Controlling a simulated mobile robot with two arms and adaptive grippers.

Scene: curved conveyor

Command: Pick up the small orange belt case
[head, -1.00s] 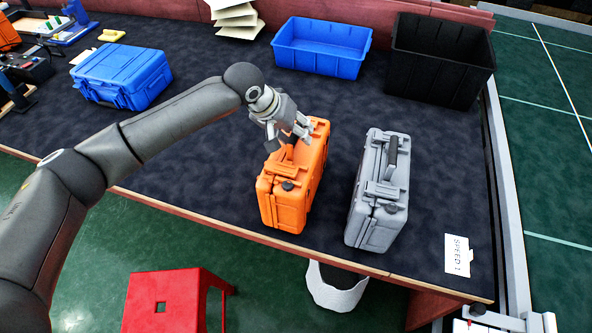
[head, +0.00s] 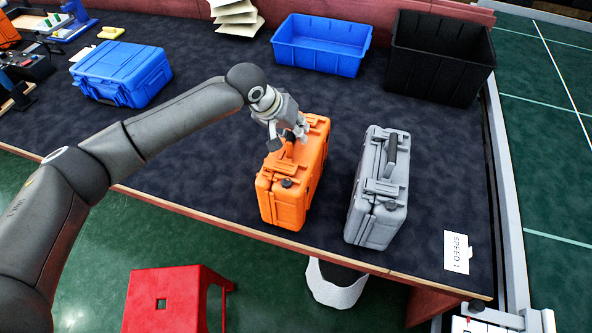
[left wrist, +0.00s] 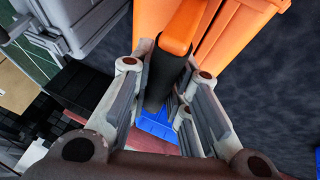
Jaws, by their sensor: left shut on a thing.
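The orange case (head: 289,190) stands upright on the dark table, near its front edge. My left gripper (head: 297,138) is at the top of the case, shut on its handle. In the left wrist view the fingers (left wrist: 168,112) close around the handle (left wrist: 172,62), which is orange with a dark grip. The orange body (left wrist: 225,35) lies just behind it. The fingertips partly hide the handle in the head view. My right gripper does not show.
A grey case (head: 380,190) stands close to the right of the orange one. A blue case (head: 122,75) is at the left. A blue bin (head: 320,62) and a black bin (head: 440,80) stand at the back. A red stool (head: 180,295) is below the front edge.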

